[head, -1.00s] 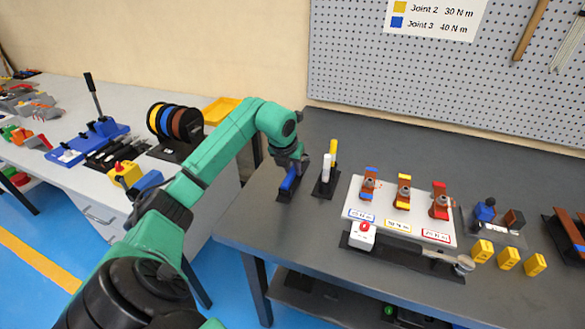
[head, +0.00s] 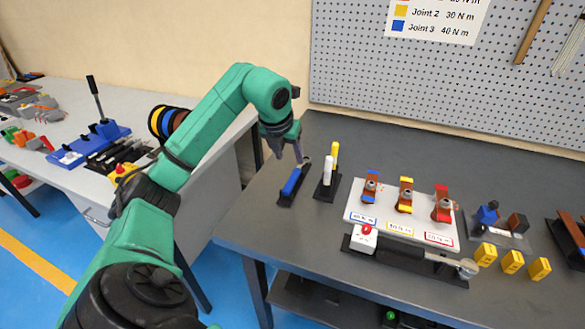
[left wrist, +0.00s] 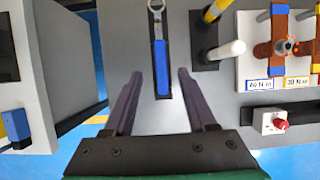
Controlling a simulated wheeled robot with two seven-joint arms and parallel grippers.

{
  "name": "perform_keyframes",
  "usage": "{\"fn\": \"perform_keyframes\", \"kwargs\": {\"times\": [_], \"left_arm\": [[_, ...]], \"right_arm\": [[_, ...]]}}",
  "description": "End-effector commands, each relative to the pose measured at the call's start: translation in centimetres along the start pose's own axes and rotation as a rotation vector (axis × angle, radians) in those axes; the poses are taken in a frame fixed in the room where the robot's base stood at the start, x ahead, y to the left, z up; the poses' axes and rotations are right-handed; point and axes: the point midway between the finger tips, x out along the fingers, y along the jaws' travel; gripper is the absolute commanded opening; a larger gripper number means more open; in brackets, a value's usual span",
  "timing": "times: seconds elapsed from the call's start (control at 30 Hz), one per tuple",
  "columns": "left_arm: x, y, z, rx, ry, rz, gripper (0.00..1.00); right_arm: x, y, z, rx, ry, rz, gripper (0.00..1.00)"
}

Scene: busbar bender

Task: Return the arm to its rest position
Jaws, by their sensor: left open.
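My left gripper (head: 285,150) is at the end of the green arm, above the table's left end. It is open and empty, with its two dark fingers pointing down. The blue-handled wrench (head: 292,181) lies in its black holder just below and right of the fingers, apart from them in the head view. In the left wrist view the wrench (left wrist: 161,70) shows between the spread fingers (left wrist: 160,76), farther off than they are. My right gripper is not in view.
White and yellow cylinders stand on a black stand (head: 326,188) right of the wrench. Beyond are a white board (head: 390,225) with three brown joints, a torque wrench (head: 412,256) and yellow blocks (head: 512,262). A second bench (head: 215,165) with cable spools is left, across a gap.

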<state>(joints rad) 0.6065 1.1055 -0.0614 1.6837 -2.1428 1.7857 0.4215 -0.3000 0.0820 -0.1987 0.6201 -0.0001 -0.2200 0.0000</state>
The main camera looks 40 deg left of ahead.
Motion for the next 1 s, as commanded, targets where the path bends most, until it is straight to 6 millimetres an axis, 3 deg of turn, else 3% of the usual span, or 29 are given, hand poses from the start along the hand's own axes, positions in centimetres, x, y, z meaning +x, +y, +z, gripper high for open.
{"fn": "perform_keyframes", "kwargs": {"times": [0.1,0.2,0.77,1.0], "left_arm": [[-2.3,0.0,0.1,0.001,-0.003,0.0,0.57],[-3.1,0.0,0.0,0.0,-0.001,0.0,0.57],[-3.4,0.0,0.1,0.001,0.001,0.0,0.57],[-8.0,-0.1,2.2,0.0,0.0,0.0,0.57]], "right_arm": [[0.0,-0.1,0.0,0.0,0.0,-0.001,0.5],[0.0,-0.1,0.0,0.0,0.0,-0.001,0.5],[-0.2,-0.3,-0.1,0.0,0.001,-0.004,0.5],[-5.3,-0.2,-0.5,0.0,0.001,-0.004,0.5]]}}
